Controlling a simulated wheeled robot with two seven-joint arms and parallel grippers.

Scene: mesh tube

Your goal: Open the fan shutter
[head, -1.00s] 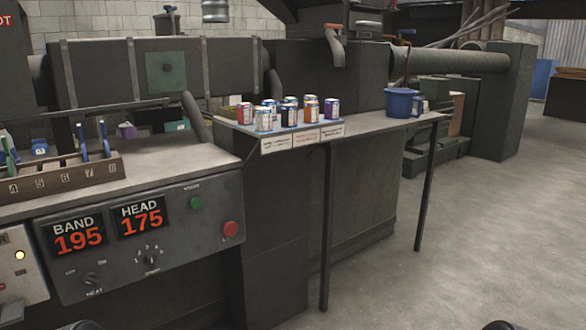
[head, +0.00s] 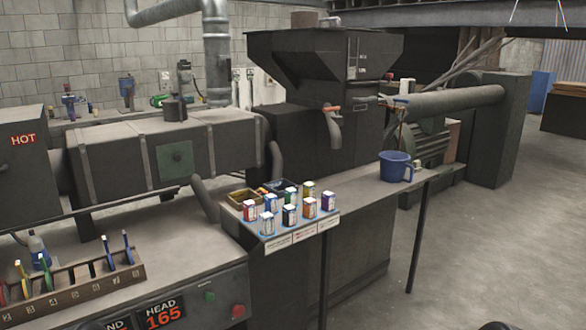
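No part in the head view is clearly marked as a fan shutter, and I cannot tell for certain which part it is. A dark green square plate (head: 175,161) with a small dark centre is on the front of the long grey barrel housing (head: 118,165). A pipe-like fitting with an orange-tipped handle (head: 332,121) is on the front of the dark machine below the hopper (head: 300,60). Neither of my grippers is in view. A small dark rounded shape at the bottom right edge is too cut off to identify.
Several cans (head: 289,214) stand on a labelled shelf beside open bins. A blue bucket (head: 396,167) stands on the narrow grey counter (head: 352,192). A numbered rack (head: 85,280) holds coloured-handled tools above the control panel (head: 222,302). Open concrete floor (head: 480,245) lies to the right.

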